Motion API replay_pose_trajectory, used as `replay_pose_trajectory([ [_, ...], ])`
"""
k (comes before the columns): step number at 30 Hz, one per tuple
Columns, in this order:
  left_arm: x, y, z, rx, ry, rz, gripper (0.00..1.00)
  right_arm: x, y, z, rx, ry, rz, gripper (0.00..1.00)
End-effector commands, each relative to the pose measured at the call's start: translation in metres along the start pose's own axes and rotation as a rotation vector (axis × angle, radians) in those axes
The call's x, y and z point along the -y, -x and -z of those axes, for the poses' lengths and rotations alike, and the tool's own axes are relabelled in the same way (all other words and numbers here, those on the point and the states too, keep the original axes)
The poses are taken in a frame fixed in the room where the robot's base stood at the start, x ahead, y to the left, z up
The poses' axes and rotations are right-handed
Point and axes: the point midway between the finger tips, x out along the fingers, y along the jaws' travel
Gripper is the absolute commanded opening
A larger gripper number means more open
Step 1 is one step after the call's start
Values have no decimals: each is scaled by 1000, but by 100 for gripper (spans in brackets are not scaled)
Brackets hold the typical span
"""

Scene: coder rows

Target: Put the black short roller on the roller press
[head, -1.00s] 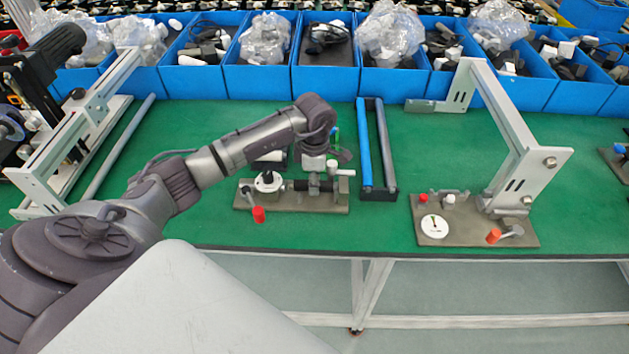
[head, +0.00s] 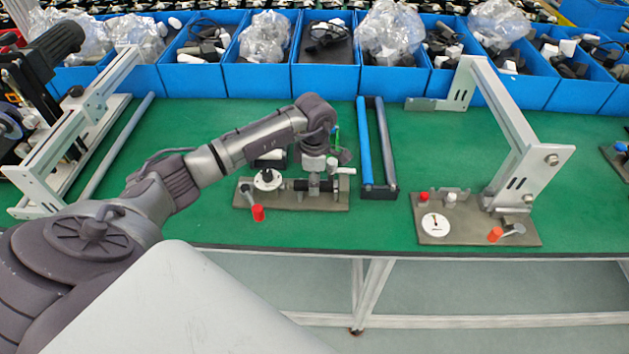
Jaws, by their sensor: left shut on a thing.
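The roller press (head: 330,203) is a grey-brown plate near the table's front edge, with a white dial, a red-tipped lever and a white knob. The black short roller (head: 299,185) lies level over this plate, right of the dial. My left gripper (head: 315,184) points down from above at the roller and is shut on it. The fingers are small and partly hidden by the wrist, so I cannot tell whether the roller touches its seat. My right gripper is out of view.
A second plate (head: 465,233) with a dial and metal arch stands further right. Blue bins (head: 326,81) line the back. Green table (head: 225,115) is clear behind my arm.

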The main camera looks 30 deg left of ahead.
Motion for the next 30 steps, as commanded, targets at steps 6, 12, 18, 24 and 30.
replay_pose_trajectory([
  [6, 0, -2, 0, 0, 0, -1, 0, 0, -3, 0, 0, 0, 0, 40],
  [12, 0, -2, 0, 1, 0, -1, 44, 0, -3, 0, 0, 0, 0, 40],
  [18, 0, -2, 0, 0, 0, -1, 59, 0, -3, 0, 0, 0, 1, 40],
  [24, 0, -2, 0, 0, 0, 0, 59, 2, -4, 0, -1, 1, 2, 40],
  [30, -2, 22, 0, 1, 0, -5, 59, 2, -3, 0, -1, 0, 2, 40],
])
